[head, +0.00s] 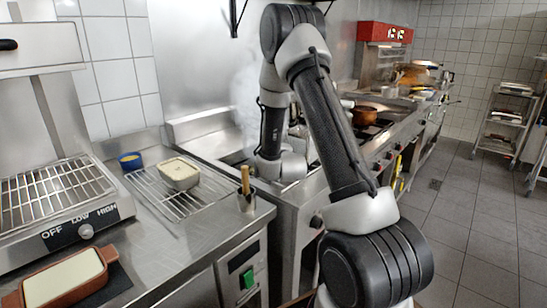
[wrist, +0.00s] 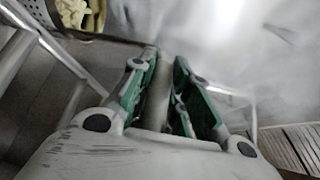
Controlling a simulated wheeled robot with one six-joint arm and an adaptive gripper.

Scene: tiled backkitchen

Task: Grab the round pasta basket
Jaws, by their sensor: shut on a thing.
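My gripper (wrist: 163,72) shows in the wrist view with green-lined fingers. It is shut on a grey handle-like bar (wrist: 158,100) that runs between the fingers. A perforated metal basket wall (wrist: 36,9) shows at the top left corner of the wrist view, cut off by the frame, with pale pasta pieces (wrist: 76,10) beside it. I cannot tell whether the held bar belongs to this basket. In the head view my gripper and the basket are hidden behind my arm or out of sight.
Steam (head: 245,98) rises over the counter behind my arm. The tiled floor (head: 465,235) at right is clear.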

